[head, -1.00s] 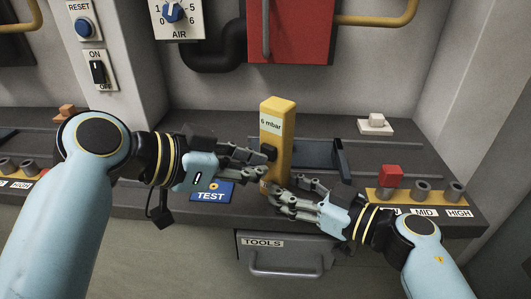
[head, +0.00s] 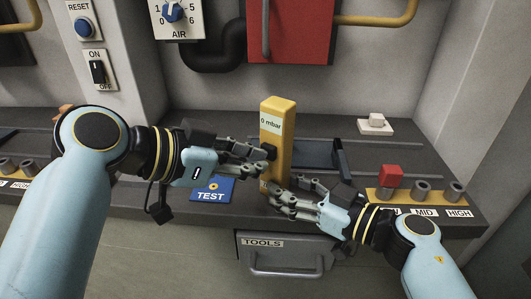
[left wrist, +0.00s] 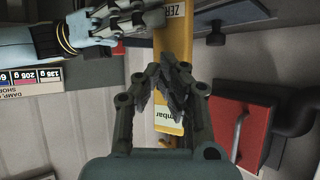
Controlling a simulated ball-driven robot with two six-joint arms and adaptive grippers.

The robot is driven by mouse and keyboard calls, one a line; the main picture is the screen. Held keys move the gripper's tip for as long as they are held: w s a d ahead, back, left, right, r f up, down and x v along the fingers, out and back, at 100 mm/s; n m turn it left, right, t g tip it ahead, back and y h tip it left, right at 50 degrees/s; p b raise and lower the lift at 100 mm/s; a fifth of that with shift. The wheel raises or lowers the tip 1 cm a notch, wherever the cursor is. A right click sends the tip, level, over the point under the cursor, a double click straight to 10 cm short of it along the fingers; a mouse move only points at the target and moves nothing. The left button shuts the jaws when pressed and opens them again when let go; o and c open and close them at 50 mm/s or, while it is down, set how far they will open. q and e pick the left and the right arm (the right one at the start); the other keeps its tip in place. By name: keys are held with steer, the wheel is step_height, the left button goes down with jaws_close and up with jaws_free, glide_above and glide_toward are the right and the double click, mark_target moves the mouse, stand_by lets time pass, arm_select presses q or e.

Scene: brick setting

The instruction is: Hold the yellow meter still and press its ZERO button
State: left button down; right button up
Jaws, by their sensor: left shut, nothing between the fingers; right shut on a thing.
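The yellow meter (head: 277,122) stands upright on the dark bench. Its display reads 0 mbar. A dark button (head: 271,152) is on its left side, partly hidden by my left fingers. My left gripper (head: 262,158) is shut and empty, its fingertips at the button, seemingly touching it. My right gripper (head: 279,190) is shut on the meter's lower part. In the left wrist view the meter (left wrist: 172,42) shows behind my left fingers (left wrist: 168,70), with the ZERO label near the top edge and my right gripper (left wrist: 140,18) beside it.
A blue TEST plate (head: 211,190) lies below my left gripper. A dark tray (head: 320,154) is behind the meter. A yellow rack (head: 438,196) with grey cylinders and a red block (head: 391,176) is at right. A white block with a knob (head: 375,124) sits at the back.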

arm_select(q)
steer(key=shift+s, duration=0.75)
arm_select(e)
steer(key=shift+f, duration=0.1)
arm_select(q)
steer(key=shift+a, duration=0.1)
steer(key=shift+s+a, duration=0.4)
steer(key=shift+s, duration=0.35)
steer(key=shift+s+a, duration=0.45)
steer(key=shift+s, duration=0.25)
steer(key=shift+s+a, duration=0.4)
steer(key=shift+s, duration=0.35)
arm_select(e)
steer(key=o, duration=0.9)
steer(key=shift+o, duration=0.2)
